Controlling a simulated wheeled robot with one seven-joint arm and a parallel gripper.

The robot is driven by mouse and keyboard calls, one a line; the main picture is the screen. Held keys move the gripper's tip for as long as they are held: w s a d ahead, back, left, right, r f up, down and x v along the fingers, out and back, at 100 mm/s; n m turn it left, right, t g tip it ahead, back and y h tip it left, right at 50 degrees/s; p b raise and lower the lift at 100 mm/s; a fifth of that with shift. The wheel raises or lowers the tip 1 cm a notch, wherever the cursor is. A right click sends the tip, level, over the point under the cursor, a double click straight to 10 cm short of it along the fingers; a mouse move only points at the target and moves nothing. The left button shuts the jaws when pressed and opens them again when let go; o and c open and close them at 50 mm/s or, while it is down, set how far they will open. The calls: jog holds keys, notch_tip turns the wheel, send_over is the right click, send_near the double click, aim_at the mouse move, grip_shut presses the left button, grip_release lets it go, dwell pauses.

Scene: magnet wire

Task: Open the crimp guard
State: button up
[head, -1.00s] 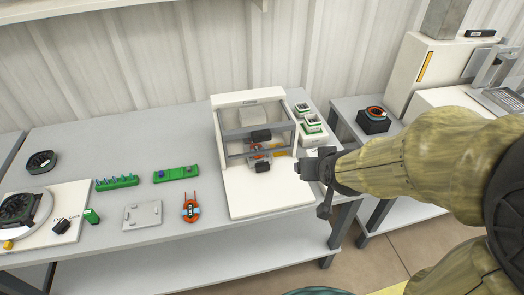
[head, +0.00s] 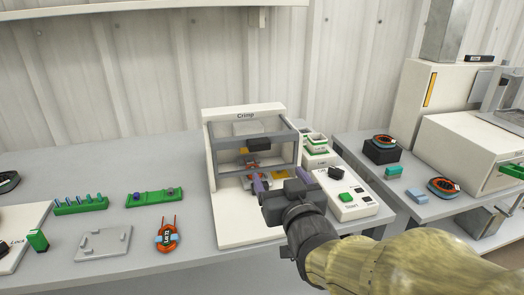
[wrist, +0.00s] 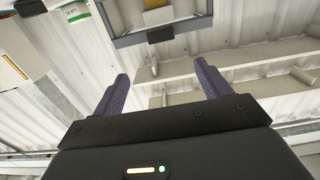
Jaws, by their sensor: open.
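The white crimp station (head: 246,114), labelled "Crimp", stands on the grey bench. Its guard (head: 297,152) is a grey frame across the station's front, standing over the base plate, with a dark block (head: 259,144) in front of the upper part. My gripper (head: 273,183) is in front of the guard's lower right, with its two purple fingers apart and nothing between them. Whether a finger touches the guard cannot be told. In the wrist view my gripper (wrist: 163,82) is open and empty, and a grey frame (wrist: 192,31), likely the guard, is beyond the fingertips.
Right of the station are a white control box (head: 350,203) with a green button and white-green bins (head: 316,150). Left are an orange coil (head: 166,236), a grey plate (head: 103,243) and green racks (head: 80,205). A second bench (head: 415,203) stands at right.

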jog(key=shift+s+a, duration=0.1)
jog(key=shift+w+r+p, duration=0.1)
jog(key=shift+w+p, duration=0.15)
jog(key=shift+p, duration=0.2)
jog(key=p, duration=1.7)
send_near(259, 140)
jog(key=x, duration=0.9)
jog(key=shift+w+a+b, duration=0.15)
jog(key=shift+w+b, duration=0.15)
jog(key=shift+c, duration=0.3)
jog(key=c, duration=1.3)
